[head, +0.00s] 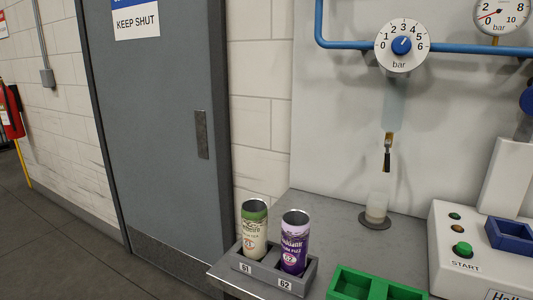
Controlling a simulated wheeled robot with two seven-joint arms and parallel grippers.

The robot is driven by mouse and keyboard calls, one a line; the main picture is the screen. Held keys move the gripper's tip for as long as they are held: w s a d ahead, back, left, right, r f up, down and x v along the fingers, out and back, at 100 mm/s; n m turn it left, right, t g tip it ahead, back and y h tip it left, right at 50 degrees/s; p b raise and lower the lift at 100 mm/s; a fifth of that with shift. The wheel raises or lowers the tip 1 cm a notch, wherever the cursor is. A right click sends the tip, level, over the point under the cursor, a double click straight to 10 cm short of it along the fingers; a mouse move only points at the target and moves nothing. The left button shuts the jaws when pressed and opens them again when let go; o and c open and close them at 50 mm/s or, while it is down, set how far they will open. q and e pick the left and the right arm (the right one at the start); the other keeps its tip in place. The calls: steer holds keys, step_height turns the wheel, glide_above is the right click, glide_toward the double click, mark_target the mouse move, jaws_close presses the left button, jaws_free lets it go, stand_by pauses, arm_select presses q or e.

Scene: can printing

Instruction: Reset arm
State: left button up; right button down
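Neither of my grippers and no part of my arms that I can make out is in the head view. A green and cream can (254,230) stands upright in the left slot of a grey holder (264,275), above the label 61. A purple can (293,242) stands upright in the right slot, above the label 62. Both cans look open at the top.
A grey table (340,230) carries a green divided tray (377,287) at the front, a pale cup on a dark disc (376,222), and a white START box (465,250) with a blue tray (512,234). A grey door (150,130) is at left.

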step_height(320, 180, down, 7)
steer(key=b, duration=0.6)
step_height(320, 180, up, 19)
steer(key=p, duration=1.8)
steer(key=shift+f+p, duration=0.2)
steer(key=shift+p, duration=0.15)
